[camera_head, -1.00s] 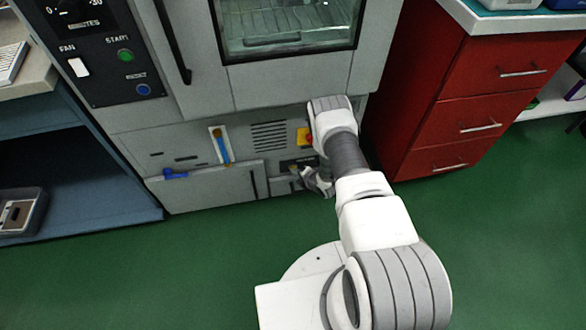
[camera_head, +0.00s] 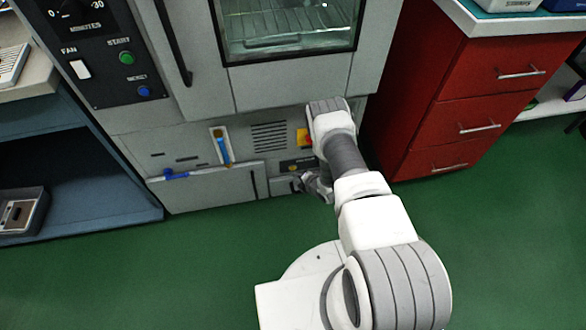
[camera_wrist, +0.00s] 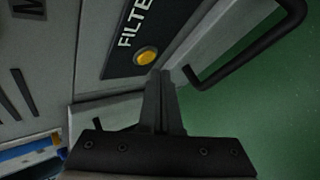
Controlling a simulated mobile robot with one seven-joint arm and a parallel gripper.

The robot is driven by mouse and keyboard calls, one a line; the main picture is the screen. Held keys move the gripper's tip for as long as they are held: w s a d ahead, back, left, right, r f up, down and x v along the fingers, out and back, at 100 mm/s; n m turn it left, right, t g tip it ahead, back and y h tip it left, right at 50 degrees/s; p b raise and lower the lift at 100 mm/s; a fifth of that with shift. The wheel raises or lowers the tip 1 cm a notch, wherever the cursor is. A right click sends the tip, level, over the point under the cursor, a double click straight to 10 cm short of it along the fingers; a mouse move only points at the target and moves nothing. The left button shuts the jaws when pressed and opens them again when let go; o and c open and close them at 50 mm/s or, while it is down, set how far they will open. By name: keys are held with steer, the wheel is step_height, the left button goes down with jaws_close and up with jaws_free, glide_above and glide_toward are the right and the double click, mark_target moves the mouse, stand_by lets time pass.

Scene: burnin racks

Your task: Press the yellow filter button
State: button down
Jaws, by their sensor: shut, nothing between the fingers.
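The yellow filter button (camera_wrist: 146,56) is a round amber button on a dark panel (camera_wrist: 133,38) lettered "FILTER" in the wrist view. In the head view the small dark panel (camera_head: 296,166) shows low on the oven front, beside my arm. My gripper (camera_wrist: 161,76) is shut and empty. Its fingertips lie just below the button in the wrist view; I cannot tell whether they touch the panel. In the head view my gripper (camera_head: 302,184) is low by the oven front, partly hidden behind my arm.
A black handle (camera_wrist: 255,50) stands out beside the panel, right of my fingers in the wrist view. The oven (camera_head: 190,120) has green (camera_head: 126,57) and blue (camera_head: 144,91) buttons higher up. A red drawer cabinet (camera_head: 440,120) stands right. Green floor is clear in front.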

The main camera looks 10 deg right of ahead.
steer(key=shift+s+p, duration=0.95)
steer(key=shift+s, duration=1.5)
